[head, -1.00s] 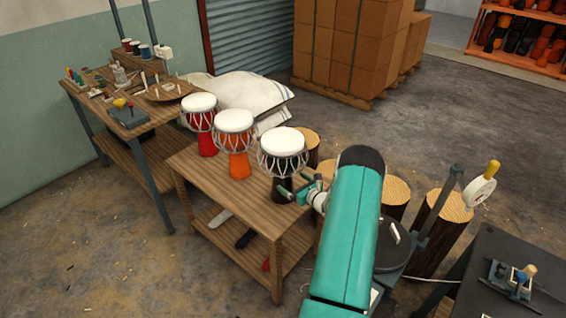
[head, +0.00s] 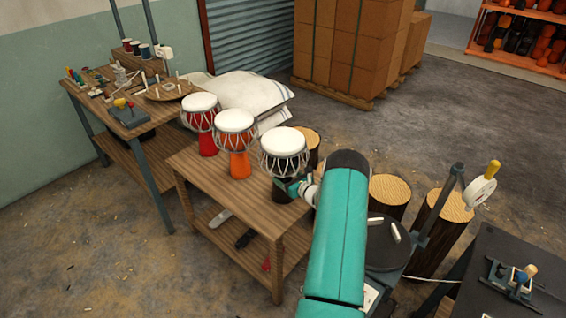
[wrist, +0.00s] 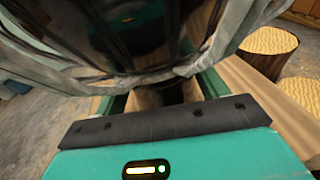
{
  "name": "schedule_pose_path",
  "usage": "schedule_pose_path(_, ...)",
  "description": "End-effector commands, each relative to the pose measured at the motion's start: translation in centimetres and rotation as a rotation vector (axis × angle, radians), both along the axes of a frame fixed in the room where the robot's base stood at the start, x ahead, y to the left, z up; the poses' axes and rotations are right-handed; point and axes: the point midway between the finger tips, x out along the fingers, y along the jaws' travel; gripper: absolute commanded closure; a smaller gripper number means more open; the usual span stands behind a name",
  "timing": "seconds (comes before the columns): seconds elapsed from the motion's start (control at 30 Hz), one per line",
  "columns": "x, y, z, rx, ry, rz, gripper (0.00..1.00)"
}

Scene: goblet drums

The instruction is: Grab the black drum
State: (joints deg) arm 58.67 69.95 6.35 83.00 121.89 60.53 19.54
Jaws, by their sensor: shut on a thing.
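The black drum (head: 283,152) stands upright at the right end of the wooden table, with a white head, rope lacing and a narrow black lower stem. My gripper (head: 290,187) reaches in from the right at the stem and is shut on it, below the wide bowl. In the wrist view the drum's glossy black bowl (wrist: 130,35) fills the top, and the stem sits between the fingers of my gripper (wrist: 165,95). An orange drum (head: 238,140) and a red drum (head: 203,120) stand to its left.
The wooden table (head: 205,178) has a lower shelf with a few small items. Log stumps (head: 389,192) stand to the right, also in the wrist view (wrist: 268,48). A workbench (head: 130,112) with tools stands at left. A dark table (head: 500,265) is at lower right.

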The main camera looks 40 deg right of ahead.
Motion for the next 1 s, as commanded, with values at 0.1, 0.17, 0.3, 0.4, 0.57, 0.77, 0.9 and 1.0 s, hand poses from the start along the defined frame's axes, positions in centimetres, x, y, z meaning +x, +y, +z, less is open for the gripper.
schedule_pose_path(0.1, 0.1, -0.1, 0.3, -0.003, -0.007, 0.0, 0.88)
schedule_pose_path(0.17, 0.1, -0.1, 0.3, -0.003, -0.007, 0.0, 0.88)
schedule_pose_path(0.3, 0.1, -0.1, 0.5, -0.004, -0.007, 0.0, 0.88)
schedule_pose_path(0.4, 0.1, -0.1, 1.1, -0.004, -0.008, 0.0, 0.88)
schedule_pose_path(0.57, 0.1, -0.2, 3.2, -0.005, -0.008, 0.0, 0.88)
schedule_pose_path(0.77, -1.1, 1.8, 6.2, -0.004, -0.007, 0.0, 0.88)
schedule_pose_path(0.9, -2.2, 3.6, 8.8, -0.005, -0.008, 0.002, 0.88)
schedule_pose_path(1.0, -3.3, 5.2, 10.0, -0.002, -0.005, 0.0, 0.88)
